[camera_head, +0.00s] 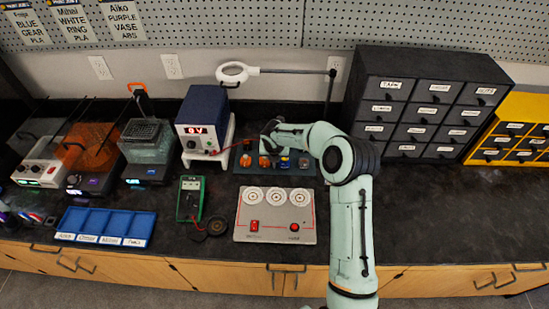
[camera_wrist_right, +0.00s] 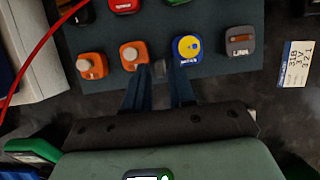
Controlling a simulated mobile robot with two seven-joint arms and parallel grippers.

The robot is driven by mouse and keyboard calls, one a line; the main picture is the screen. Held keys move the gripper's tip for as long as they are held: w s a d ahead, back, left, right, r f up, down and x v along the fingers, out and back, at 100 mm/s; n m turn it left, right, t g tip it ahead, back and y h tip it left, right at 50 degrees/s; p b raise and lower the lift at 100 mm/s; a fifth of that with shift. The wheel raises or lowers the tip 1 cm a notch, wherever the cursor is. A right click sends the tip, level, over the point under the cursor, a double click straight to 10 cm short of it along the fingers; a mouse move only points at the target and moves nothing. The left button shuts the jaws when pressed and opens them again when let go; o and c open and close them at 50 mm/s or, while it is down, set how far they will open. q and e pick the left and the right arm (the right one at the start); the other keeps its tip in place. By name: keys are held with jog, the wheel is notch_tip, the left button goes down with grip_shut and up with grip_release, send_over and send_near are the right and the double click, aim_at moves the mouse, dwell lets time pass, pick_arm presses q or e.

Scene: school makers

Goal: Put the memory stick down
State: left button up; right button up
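My right gripper (camera_wrist_right: 159,76) hangs over a dark board (camera_wrist_right: 225,80) of coloured blocks. A small grey piece (camera_wrist_right: 158,70), seemingly the memory stick, sits between its fingertips and fills most of the narrow gap. Most of it is hidden, and I cannot tell whether it touches the board. Two orange blocks with tan knobs, one of them nearer (camera_wrist_right: 133,54), are left of the fingers. A blue block with a yellow disc (camera_wrist_right: 187,47) and a grey block (camera_wrist_right: 240,40) are to the right. In the head view my right arm hides the gripper's tips. My left gripper is out of view.
A grey panel with three dials (camera_head: 275,236) lies in front of the board (camera_head: 243,165). A power supply (camera_head: 200,115) with a red lead stands left. A blue tray (camera_head: 150,216) and green meter (camera_head: 190,198) lie further left. Black drawers (camera_head: 430,85) stand right; the right counter is clear.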

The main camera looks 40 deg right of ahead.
jog(key=v, duration=0.8)
jog(key=shift+s+a+r, duration=0.15)
jog(key=shift+s+r, duration=0.05)
jog(key=shift+r, duration=0.05)
jog(key=s+a+f+t+h+b, duration=0.2)
jog(key=s+a+t+h+b, duration=0.15)
jog(key=b, duration=0.65)
jog(key=shift+y, duration=0.25)
jog(key=x, duration=0.7)
jog(key=shift+w+d+f, duration=0.1)
jog(key=shift+w+f, duration=0.15)
jog(key=shift+f, duration=0.05)
jog(key=shift+d+x, duration=0.25)
jog(key=shift+x, duration=2.45)
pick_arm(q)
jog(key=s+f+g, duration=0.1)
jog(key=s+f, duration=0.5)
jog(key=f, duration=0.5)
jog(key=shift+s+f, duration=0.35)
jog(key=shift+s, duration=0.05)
pick_arm(e)
jog(key=shift+s+r, duration=0.1)
jog(key=shift+c, duration=0.4)
grip_shut()
